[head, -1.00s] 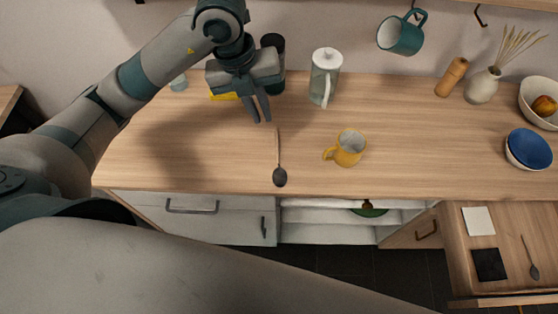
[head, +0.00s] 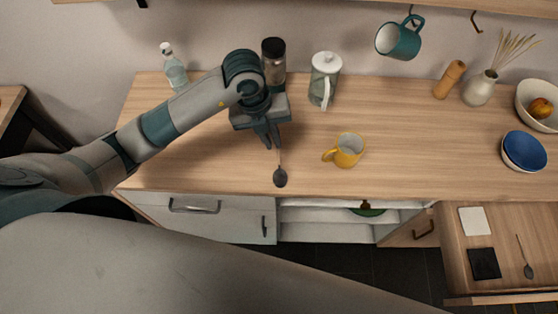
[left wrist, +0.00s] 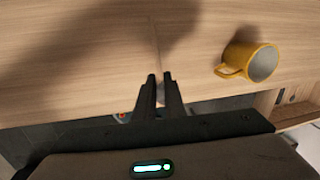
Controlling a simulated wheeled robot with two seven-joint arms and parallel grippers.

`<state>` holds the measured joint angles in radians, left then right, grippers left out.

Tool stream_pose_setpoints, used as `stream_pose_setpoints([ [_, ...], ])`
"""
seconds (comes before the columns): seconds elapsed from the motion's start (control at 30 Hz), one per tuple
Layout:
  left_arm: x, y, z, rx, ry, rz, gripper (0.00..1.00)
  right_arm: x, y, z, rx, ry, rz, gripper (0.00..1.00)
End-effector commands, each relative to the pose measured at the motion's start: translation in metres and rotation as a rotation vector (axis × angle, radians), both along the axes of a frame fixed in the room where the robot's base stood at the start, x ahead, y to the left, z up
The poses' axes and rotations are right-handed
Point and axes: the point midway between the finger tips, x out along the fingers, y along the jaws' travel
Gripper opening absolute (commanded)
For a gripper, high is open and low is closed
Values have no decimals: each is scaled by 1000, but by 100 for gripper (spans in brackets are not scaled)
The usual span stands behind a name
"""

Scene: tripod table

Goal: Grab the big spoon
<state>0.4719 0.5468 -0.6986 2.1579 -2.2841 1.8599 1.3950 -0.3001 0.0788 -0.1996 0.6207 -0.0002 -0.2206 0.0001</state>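A spoon with a dark bowl and thin handle (head: 280,177) lies on the wooden counter, its bowl toward the front edge. A smaller-looking spoon (head: 526,260) lies in the open drawer at the lower right. My left gripper (head: 273,146) is over the counter at the first spoon's handle, hiding part of it. In the left wrist view the fingers (left wrist: 161,78) stand a little apart. The thin handle (left wrist: 156,38) runs beyond them, and the bowl is partly hidden between and behind them. I see no firm grip on it. My right gripper is out of view.
A yellow mug (head: 347,151) stands right of the spoon. Behind are a glass pitcher (head: 324,80), a dark-lidded jar (head: 274,62) and a bottle (head: 174,68). Bowls (head: 524,150) stand at the right. The drawer (head: 470,240) is open. The counter's front middle is mostly clear.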

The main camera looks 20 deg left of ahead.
Motion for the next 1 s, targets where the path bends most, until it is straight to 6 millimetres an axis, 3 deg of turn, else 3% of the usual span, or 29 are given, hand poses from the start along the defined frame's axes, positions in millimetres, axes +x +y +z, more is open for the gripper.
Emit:
stream_pose_setpoints([
  [0.2,1,-2,-13,0,-1,-1,10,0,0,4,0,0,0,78],
  [0.63,1,-3,-18,1,3,2,10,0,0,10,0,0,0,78],
  [1.0,6,-8,-57,0,2,0,10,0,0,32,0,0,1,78],
])
